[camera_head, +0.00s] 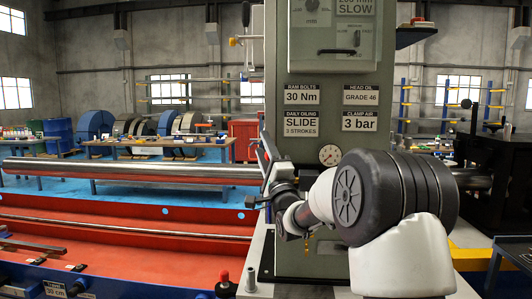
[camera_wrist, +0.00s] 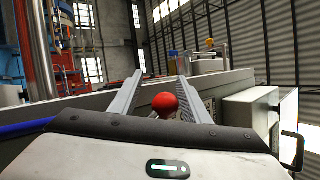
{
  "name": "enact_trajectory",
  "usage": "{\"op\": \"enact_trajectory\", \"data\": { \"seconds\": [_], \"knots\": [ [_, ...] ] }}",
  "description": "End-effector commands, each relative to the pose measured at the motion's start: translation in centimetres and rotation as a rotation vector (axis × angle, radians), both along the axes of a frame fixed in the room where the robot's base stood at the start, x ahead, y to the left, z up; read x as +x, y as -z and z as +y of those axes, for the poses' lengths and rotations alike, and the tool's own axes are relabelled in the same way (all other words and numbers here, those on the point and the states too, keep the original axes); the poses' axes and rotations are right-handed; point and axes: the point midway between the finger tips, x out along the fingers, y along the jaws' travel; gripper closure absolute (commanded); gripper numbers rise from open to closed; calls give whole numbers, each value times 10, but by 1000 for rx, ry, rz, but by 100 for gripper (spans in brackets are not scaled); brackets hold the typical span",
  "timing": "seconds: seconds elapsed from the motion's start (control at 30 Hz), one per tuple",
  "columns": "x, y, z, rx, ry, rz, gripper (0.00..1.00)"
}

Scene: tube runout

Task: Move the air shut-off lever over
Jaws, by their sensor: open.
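A round red knob (camera_wrist: 165,103) shows between my fingers in the wrist view, nearer the right finger. It looks like the end of a lever, but its stem is mostly hidden, and I cannot tell whether it touches a finger. My gripper (camera_wrist: 160,76) is open around it. I cannot make out the red knob between the fingers there. The CLAMP AIR plate (camera_head: 360,121) reads 3 bar.
The pressure gauge (camera_head: 330,155) sits on the column just right of my gripper. A long steel tube (camera_head: 130,171) runs left over the red machine bed (camera_head: 120,265). A separate red-topped knob (camera_head: 224,277) stands low at front. In the wrist view a grey box (camera_wrist: 250,120) stands at right.

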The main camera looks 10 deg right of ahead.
Motion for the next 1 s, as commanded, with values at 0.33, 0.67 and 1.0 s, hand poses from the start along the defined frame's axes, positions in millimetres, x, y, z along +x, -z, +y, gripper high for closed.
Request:
{"op": "enact_trajectory", "data": {
  "seconds": [0.33, 0.67, 1.0],
  "knots": [
    [-42, 29, -5, 0, 1, 5, 57],
    [-109, 72, -15, 0, 3, 3, 57],
    [-144, 92, -20, -1, 3, 0, 57]
  ]
}}
